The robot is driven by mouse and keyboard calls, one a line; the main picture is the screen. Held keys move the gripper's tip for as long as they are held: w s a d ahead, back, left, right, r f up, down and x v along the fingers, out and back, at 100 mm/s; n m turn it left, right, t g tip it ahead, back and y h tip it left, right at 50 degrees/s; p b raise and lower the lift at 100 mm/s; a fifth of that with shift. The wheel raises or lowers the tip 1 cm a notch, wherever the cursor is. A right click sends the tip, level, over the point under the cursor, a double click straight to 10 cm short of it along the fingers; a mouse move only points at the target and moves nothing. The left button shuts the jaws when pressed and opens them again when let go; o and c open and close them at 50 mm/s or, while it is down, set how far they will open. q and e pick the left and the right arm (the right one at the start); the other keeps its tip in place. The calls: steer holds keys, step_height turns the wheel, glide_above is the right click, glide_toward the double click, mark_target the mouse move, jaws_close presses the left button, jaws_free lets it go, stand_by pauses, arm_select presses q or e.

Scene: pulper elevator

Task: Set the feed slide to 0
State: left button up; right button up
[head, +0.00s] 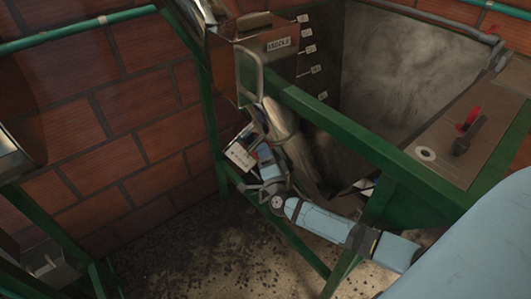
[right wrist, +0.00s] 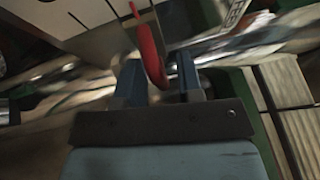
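A dark metal plate (head: 283,66) at the top centre of the head view carries a small name label and a column of small white tags on its right side. The tag markings are too small to read, and I cannot tell where the feed slide stands. My right gripper (right wrist: 160,84) is below this plate, partly hidden behind clutter in the head view. In the right wrist view its two fingers stand apart, with a curved red handle (right wrist: 152,52) reaching down between them. A gap shows beside the handle, and I cannot tell whether they touch. My left gripper is not in view.
A green frame rail (head: 345,128) runs across above my right arm. A brown panel (head: 450,140) with a red lever (head: 471,115) and a dark lever is at the right. A brick wall (head: 130,110) stands at the left. The dark floor (head: 200,255) below is littered.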

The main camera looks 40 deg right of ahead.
jaws_close()
steer(key=shift+d+f+b, duration=0.4)
steer(key=shift+f+b, duration=0.15)
steer(key=shift+f, duration=0.25)
steer(key=shift+d+f+b, duration=0.4)
steer(key=shift+f+b, duration=0.15)
steer(key=shift+f, duration=0.25)
steer(key=shift+d+f+b, duration=0.4)
steer(key=shift+f+b, duration=0.15)
steer(key=shift+f, duration=0.25)
steer(key=shift+o, duration=0.9)
jaws_free()
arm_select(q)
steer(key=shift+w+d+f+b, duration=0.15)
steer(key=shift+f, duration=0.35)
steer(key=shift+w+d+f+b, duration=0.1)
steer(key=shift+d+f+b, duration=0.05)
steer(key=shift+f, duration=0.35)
arm_select(e)
steer(key=v, duration=1.3)
steer(key=shift+s, duration=0.3)
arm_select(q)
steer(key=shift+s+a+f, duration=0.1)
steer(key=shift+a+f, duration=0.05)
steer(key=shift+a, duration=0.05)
arm_select(e)
steer(key=shift+a, duration=0.15)
